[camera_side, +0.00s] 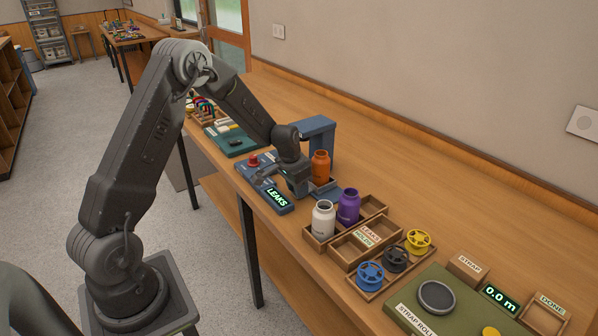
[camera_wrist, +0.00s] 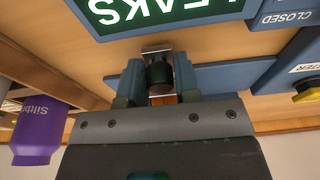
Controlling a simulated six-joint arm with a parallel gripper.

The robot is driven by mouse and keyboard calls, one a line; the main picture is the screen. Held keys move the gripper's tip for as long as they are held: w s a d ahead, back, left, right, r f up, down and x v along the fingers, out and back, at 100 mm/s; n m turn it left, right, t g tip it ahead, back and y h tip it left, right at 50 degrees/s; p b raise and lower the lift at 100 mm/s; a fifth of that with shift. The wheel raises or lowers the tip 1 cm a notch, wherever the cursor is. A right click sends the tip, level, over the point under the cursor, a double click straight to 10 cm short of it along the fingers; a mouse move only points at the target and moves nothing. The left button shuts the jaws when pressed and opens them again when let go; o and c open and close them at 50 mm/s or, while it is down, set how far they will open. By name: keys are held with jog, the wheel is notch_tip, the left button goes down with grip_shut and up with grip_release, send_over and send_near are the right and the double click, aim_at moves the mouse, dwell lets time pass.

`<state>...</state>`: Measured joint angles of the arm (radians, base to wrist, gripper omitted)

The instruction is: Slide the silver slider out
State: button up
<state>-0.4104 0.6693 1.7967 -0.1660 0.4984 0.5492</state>
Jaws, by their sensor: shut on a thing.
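The silver slider (camera_wrist: 157,48) shows in the wrist view as a small bright metal piece, with a dark round knob (camera_wrist: 160,76) in front of it. My gripper (camera_wrist: 160,84) has one finger on each side of the knob and is shut on it. In the side view my gripper (camera_side: 297,186) is low at the blue leak station (camera_side: 318,124), just behind its LEAKS display (camera_side: 278,197). The slider itself is hidden there by my gripper. An orange bottle (camera_side: 319,167) stands upright at the station, right of my gripper.
A white bottle (camera_side: 323,221) and a purple bottle (camera_side: 348,207) stand in a wooden tray close to the right. A red button (camera_side: 253,161) is left of my gripper. Strap reels and a green strap mat (camera_side: 460,299) lie further right. The bench's back strip is clear.

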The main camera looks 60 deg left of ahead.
aim_at(307, 203)
jog(key=shift+d, duration=1.7)
jog(key=o, duration=0.7)
jog(key=shift+r, duration=0.1)
jog(key=shift+r, duration=3.4)
jog(key=s+d+r+t, duration=0.1)
jog(key=s+d+r, duration=0.35)
jog(key=r, duration=0.35)
jog(key=s+d+r, duration=0.2)
jog(key=s+d, duration=0.1)
jog(key=s, duration=0.4)
jog(key=s+d+r+t, duration=0.1)
jog(key=s+d+r, duration=0.2)
jog(key=s, duration=0.4)
jog(key=s+d+r+t, duration=0.1)
jog(key=s+d+r, duration=0.2)
jog(key=s, duration=0.4)
jog(key=shift+s+d+r, duration=0.2)
jog(key=shift+s+d, duration=0.15)
jog(key=shift+d, duration=0.4)
